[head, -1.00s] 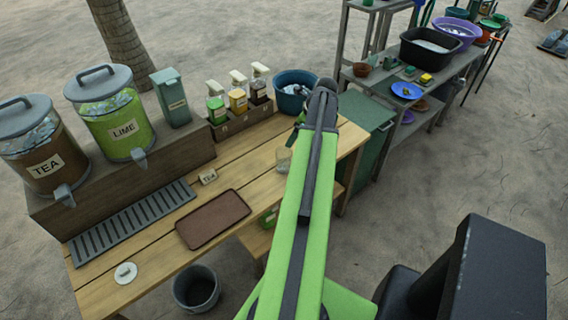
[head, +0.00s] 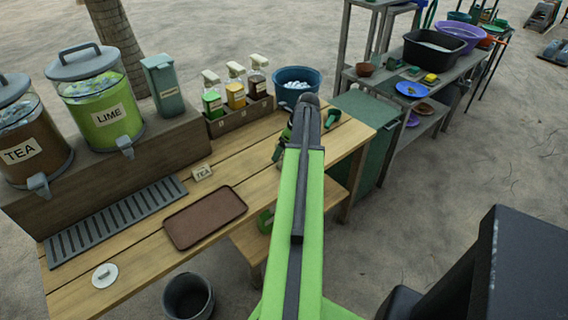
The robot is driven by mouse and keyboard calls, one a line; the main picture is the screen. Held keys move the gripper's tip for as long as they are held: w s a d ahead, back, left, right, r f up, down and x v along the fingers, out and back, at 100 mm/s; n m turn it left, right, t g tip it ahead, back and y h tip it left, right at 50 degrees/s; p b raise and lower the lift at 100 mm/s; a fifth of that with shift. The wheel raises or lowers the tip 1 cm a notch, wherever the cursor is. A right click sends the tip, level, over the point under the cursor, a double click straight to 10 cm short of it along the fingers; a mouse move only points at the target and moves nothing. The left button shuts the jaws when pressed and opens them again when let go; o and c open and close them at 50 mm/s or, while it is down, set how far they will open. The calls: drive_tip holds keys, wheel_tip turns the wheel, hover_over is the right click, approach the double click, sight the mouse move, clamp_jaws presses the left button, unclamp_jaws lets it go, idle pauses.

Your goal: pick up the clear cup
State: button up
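The clear cup cannot be made out now; my green arm covers the part of the wooden table (head: 228,166) where it stood. My gripper (head: 282,147) is at the far end of the arm, over the right part of the table. Only dark and green pieces of it show beside the arm. Its fingertips are mostly hidden, so I cannot tell whether it is open, or whether it touches the cup.
A lime dispenser (head: 105,105) stands at the left. A bottle caddy (head: 240,117) and a blue tub (head: 297,83) stand at the back.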

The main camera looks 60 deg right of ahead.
drive_tip(key=shift+b+x, duration=0.35)
drive_tip(key=shift+x, duration=0.7)
drive_tip(key=shift+r, duration=0.1)
drive_tip(key=shift+c, duration=0.2)
drive_tip(key=c, duration=1.4)
drive_tip(key=shift+r, duration=0.1)
drive_tip(key=s+d+r+p, duration=0.8)
drive_tip(key=r+p, duration=0.2)
drive_tip(key=p, duration=0.1)
drive_tip(key=shift+s+r, duration=0.25)
drive_tip(key=shift+r, duration=0.15)
drive_tip(key=shift+d, duration=0.15)
